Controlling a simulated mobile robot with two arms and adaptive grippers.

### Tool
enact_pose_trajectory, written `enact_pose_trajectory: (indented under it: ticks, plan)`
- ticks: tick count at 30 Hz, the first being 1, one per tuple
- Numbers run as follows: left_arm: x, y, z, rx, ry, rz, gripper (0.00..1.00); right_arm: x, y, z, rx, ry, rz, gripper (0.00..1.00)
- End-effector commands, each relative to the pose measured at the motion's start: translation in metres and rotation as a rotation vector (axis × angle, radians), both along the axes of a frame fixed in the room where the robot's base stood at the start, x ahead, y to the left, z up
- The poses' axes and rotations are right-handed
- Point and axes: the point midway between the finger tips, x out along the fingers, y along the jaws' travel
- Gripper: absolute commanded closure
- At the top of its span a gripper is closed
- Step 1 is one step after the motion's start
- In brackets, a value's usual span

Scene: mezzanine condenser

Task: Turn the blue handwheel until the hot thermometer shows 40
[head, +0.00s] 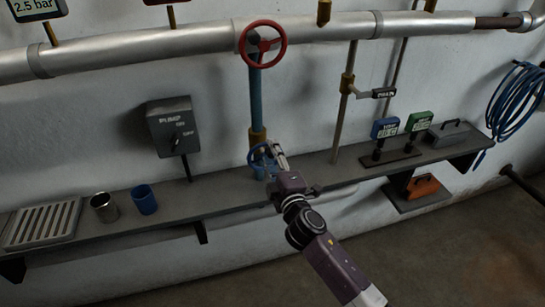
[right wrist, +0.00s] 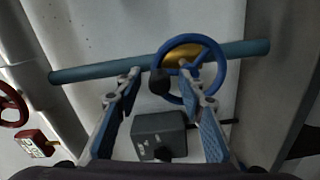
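The blue handwheel (head: 256,160) sits low on the blue vertical pipe, just above the shelf. It also shows in the right wrist view (right wrist: 224,76), with a yellow hub and a dark knob (right wrist: 160,82) at its rim. My right gripper (head: 271,151) is at the handwheel. In the right wrist view its fingers (right wrist: 157,78) are apart; the knob lies between them, and one finger overlaps the wheel's ring. I cannot tell whether they touch. A blue display (head: 385,128) and a green display (head: 418,121) stand on the shelf; their readings are illegible. My left gripper is out of view.
A red handwheel (head: 263,43) is above on the silver pipe. A pump switch box (head: 172,125) is on the wall to the left. A metal cup (head: 104,207), a blue cup (head: 145,199) and a grate (head: 43,224) are on the shelf (head: 215,194).

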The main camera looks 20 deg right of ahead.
Motion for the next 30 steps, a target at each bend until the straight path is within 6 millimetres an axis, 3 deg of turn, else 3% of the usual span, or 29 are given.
enact_pose_trajectory:
  ticks: [5, 21, 30]
  plan:
    - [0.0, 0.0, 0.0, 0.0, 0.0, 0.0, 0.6, -0.011, 0.0, -0.001, 0.0, 0.001, 0.0, 0.64]
    - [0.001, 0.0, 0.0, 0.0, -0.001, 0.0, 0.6, -0.102, -0.003, -0.001, 0.001, 0.002, 0.0, 0.64]
    - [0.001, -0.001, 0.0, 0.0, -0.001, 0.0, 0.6, -0.12, -0.004, 0.0, 0.0, 0.0, 0.0, 0.64]
